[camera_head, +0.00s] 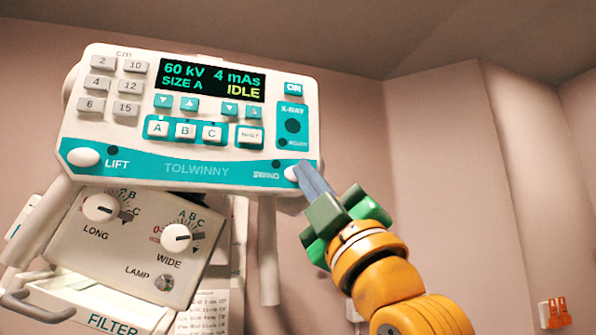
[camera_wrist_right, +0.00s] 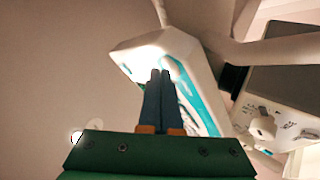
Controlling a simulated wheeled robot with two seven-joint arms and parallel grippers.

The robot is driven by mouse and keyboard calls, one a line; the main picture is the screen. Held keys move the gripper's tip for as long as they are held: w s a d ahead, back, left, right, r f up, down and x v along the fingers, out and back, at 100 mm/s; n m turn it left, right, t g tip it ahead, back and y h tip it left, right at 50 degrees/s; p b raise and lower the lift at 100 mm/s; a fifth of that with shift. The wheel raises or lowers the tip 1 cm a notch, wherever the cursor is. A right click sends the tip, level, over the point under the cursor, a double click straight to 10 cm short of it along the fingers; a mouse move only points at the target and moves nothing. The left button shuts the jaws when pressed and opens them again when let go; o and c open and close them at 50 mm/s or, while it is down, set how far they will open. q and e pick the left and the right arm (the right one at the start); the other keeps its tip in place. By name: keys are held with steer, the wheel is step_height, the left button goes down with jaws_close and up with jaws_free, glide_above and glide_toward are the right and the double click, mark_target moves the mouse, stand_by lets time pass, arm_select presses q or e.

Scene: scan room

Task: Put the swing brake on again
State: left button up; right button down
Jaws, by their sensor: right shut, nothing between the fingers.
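The SWING button (camera_head: 292,173) is a white round knob at the right end of the teal strip on the control panel (camera_head: 140,150). The small dark lamp (camera_head: 276,163) near it looks unlit. My right gripper (camera_head: 304,168) is shut and empty, its fingertips at the SWING button and covering part of it; I cannot tell whether they touch or press it. In the right wrist view the closed fingers (camera_wrist_right: 160,78) point at the panel's end (camera_wrist_right: 195,75), and the button is hidden. My left gripper is not in view.
The display (camera_head: 210,80) reads 60 kV, 4 mAs, SIZE A, IDLE. The LIFT button (camera_head: 84,157) is at the strip's left end. Below hangs a box with LONG (camera_head: 101,208) and WIDE (camera_head: 176,237) knobs. Free room lies right of the panel, before the wall.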

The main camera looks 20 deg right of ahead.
stand_by(0.4)
steer(key=shift+s+b, duration=0.45)
steer(key=shift+s, duration=0.2)
steer(key=s+b, duration=0.2)
steer(key=s, duration=0.3)
steer(key=shift+d, duration=0.1)
stand_by(0.7)
